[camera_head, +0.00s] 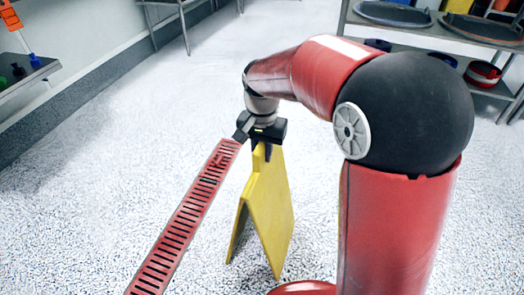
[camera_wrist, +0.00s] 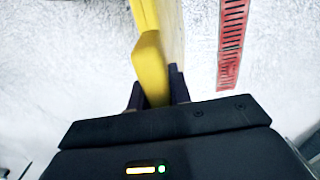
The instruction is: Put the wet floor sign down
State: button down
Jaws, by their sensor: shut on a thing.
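The yellow wet floor sign (camera_head: 267,208) hangs upright below my gripper (camera_head: 263,146) in the head view, its two panels spread a little at the bottom. My gripper is shut on the sign's top. The wrist view shows the yellow sign (camera_wrist: 151,60) between the two dark fingers of my gripper (camera_wrist: 158,90). The sign's lower edges look close to the speckled floor. I cannot tell whether they touch it.
A red slotted floor drain (camera_head: 185,225) runs just left of the sign. Bare pale floor (camera_head: 120,150) lies beyond it. A wall shelf (camera_head: 28,72) is at the left, and a loaded rack (camera_head: 440,45) stands at the back right.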

jog(key=shift+f, duration=0.1)
jog(key=c, duration=1.3)
grip_release()
notch_tip(320, 180, up, 11)
jog(key=shift+f+p, duration=0.1)
jog(key=shift+p, duration=1)
jog(key=shift+d+r, duration=0.1)
jog(key=shift+r, duration=0.7)
jog(key=s+d+n+t, duration=0.1)
jog(key=s+d+t, duration=0.1)
jog(key=s+d, duration=0.2)
jog(key=s+d+f+n+t, duration=0.1)
jog(key=s+d, duration=0.4)
jog(key=s, duration=0.4)
jog(key=s+d+n+t, duration=0.2)
jog(key=s+d, duration=0.2)
jog(key=s, duration=0.3)
jog(key=shift+s+d+f+t, duration=0.1)
jog(key=shift+d+f+t, duration=0.2)
jog(key=shift+f, duration=0.1)
